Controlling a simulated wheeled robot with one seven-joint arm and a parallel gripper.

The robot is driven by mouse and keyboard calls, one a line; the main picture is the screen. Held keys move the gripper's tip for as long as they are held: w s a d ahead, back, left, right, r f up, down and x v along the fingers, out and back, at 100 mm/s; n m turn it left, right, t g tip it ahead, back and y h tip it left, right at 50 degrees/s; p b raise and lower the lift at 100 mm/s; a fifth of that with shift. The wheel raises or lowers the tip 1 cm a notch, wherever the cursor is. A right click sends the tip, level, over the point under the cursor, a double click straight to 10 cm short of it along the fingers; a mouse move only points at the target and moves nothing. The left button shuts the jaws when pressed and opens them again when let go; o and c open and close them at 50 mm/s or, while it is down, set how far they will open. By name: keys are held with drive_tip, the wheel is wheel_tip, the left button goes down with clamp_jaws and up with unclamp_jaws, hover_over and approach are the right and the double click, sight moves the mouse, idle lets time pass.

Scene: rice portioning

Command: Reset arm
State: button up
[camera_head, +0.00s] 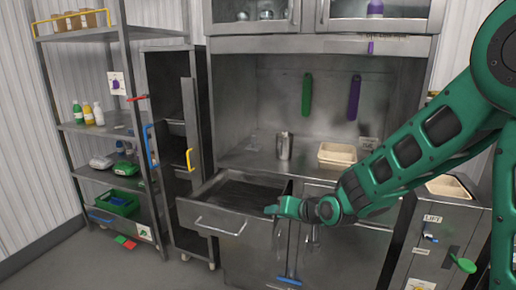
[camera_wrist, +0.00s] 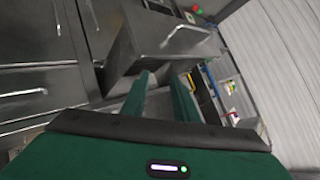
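My green arm reaches in from the right of the head view, and my gripper (camera_head: 272,209) is beside the right front of a pulled-out metal drawer (camera_head: 222,221). In the wrist view my gripper (camera_wrist: 160,77) shows two green fingers standing apart with nothing between them. The drawer with its bar handle (camera_wrist: 185,32) lies beyond the fingertips there. I cannot tell from the head view whether a finger touches the drawer.
A metal cup (camera_head: 284,146) and a beige tray (camera_head: 337,153) stand on the counter. A tall narrow cabinet (camera_head: 190,110) has its door ajar left of the drawer. A shelf rack (camera_head: 95,128) stands at the far left. A bin cabinet (camera_head: 440,228) is below my arm at right.

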drive_tip(key=s+d+r+g+h, duration=0.2)
drive_tip(key=s+d+h, duration=0.1)
drive_tip(key=s+d, duration=0.8)
drive_tip(key=s+d+r+g+h, duration=0.3)
drive_tip(key=s+d, duration=0.6)
drive_tip(key=d, duration=0.3)
drive_tip(key=s+d+f+m+g, duration=0.1)
drive_tip(key=s+d+m+g, duration=0.1)
drive_tip(key=s+d, duration=0.4)
drive_tip(key=s+d+f+m+g, duration=0.1)
drive_tip(key=s+d+m, duration=0.3)
drive_tip(key=s, duration=0.7)
drive_tip(key=shift+s+d+g, duration=0.4)
drive_tip(key=shift+d+g, duration=0.4)
drive_tip(key=shift+d, duration=0.15)
drive_tip(key=shift+f, duration=0.1)
drive_tip(key=shift+w+f, duration=0.25)
drive_tip(key=shift+w, duration=0.4)
